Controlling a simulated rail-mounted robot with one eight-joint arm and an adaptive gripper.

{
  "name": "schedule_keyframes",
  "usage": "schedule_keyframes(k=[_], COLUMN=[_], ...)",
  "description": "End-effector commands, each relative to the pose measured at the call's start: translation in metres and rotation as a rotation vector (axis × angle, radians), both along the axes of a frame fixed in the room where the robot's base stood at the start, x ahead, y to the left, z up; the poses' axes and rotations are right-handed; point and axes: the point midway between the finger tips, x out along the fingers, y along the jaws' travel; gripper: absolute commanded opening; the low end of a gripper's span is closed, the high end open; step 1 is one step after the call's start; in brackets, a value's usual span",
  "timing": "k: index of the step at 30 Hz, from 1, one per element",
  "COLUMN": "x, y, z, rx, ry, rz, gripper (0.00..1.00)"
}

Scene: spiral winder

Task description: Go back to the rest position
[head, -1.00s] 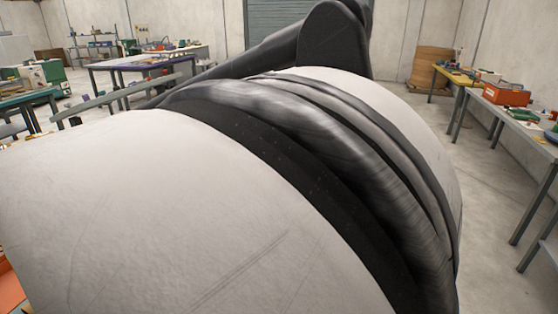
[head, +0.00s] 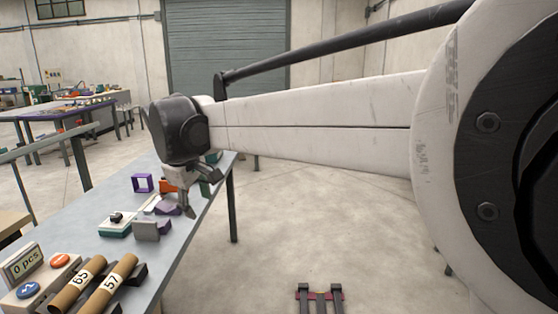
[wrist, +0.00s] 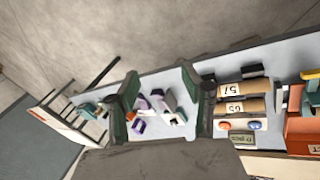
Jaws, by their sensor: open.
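My gripper (head: 202,192) hangs at the end of my outstretched arm, over the far end of the grey work table (head: 105,205) in the head view. Its fingers are spread apart with nothing between them. In the wrist view the two open fingers (wrist: 159,75) frame the table top, with small parts below and beyond them. I cannot tell exactly how high the gripper is above these parts.
On the table are a purple frame (head: 143,183), a teal and white device (head: 116,227), a grey block (head: 147,230), two cardboard tubes (head: 110,285) and a counter box (head: 25,266). An orange-red box (wrist: 300,132) shows in the wrist view. Open floor (head: 310,225) lies right of the table.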

Motion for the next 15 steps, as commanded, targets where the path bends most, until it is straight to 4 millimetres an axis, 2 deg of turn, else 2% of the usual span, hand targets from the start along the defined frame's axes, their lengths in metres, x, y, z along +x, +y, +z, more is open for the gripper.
schedule_keyframes(k=[1,3,8,15], x=[-0.003,-0.007,-0.022,-0.061], y=[-0.027,-0.060,-0.132,-0.230], z=[0.002,0.006,0.010,0.004], rx=[0.020,0.049,0.117,0.218], ry=[-0.005,-0.012,-0.036,-0.075], rz=[-0.044,-0.104,-0.243,-0.451], gripper=[0.43,0.43,0.43,0.43])
